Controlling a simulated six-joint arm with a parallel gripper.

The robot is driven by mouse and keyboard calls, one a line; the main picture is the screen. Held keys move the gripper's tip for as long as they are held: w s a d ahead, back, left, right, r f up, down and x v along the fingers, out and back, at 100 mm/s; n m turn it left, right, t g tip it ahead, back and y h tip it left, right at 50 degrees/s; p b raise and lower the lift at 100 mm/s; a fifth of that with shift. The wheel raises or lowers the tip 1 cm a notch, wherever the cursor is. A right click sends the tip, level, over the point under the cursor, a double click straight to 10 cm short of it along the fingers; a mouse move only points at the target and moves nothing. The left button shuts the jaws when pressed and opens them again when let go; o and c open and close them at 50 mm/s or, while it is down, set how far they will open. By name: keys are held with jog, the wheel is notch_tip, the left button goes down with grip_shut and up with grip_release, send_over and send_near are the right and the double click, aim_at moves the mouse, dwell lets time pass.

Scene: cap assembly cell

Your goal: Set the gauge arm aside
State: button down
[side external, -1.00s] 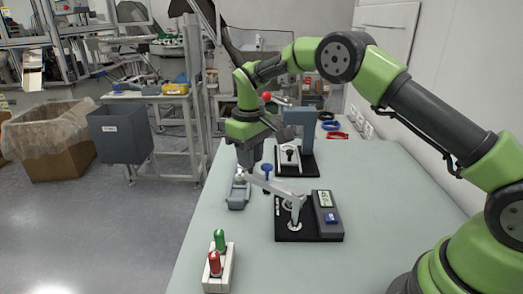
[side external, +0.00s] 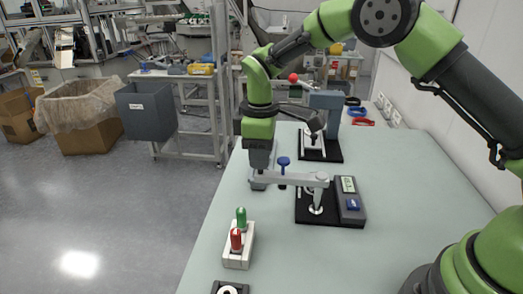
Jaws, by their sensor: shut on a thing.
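The gauge arm (side external: 298,178) is a pale bar on a post, standing on a black base (side external: 315,212) beside a grey display unit (side external: 348,200). It points left from its post, roughly level. My gripper (side external: 261,172) points down and is shut at the left, free end of the bar; the fingertips are partly hidden. A blue-topped pin (side external: 283,163) stands just right of my gripper, behind the bar. Whether it touches the bar, I cannot tell.
A white holder (side external: 238,258) with a green and a red piece stands in front. A dark item with a white ring (side external: 230,289) is cut off at the bottom edge. Behind is a press-like fixture (side external: 325,110). The table (side external: 420,190) is clear on the right.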

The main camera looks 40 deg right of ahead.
jog(key=shift+s+a, duration=0.1)
jog(key=shift+a, duration=0.05)
jog(key=c, duration=1)
grip_release()
notch_tip(320, 180, up, 10)
jog(key=shift+r, duration=0.1)
jog(key=s+d+r+m+t+y, duration=0.1)
jog(key=s+d+r+m+t, duration=0.15)
jog(key=s+r, duration=0.25)
jog(key=s+d+r+m+t, duration=0.1)
jog(key=s+r+m, duration=0.2)
jog(key=s+r, duration=0.25)
jog(key=s+f+m+t, duration=0.1)
jog(key=s+m, duration=0.1)
jog(key=s, duration=0.2)
jog(key=s+d+f+m+t, duration=0.1)
jog(key=s+m, duration=0.2)
jog(key=s, duration=0.2)
jog(key=s+d+m+t+y, duration=0.1)
jog(key=s+m, duration=0.1)
jog(key=s, duration=0.3)
jog(key=shift+s+f+m+t, duration=0.15)
jog(key=shift+f+m+t, duration=0.1)
jog(key=shift+f+t, duration=0.15)
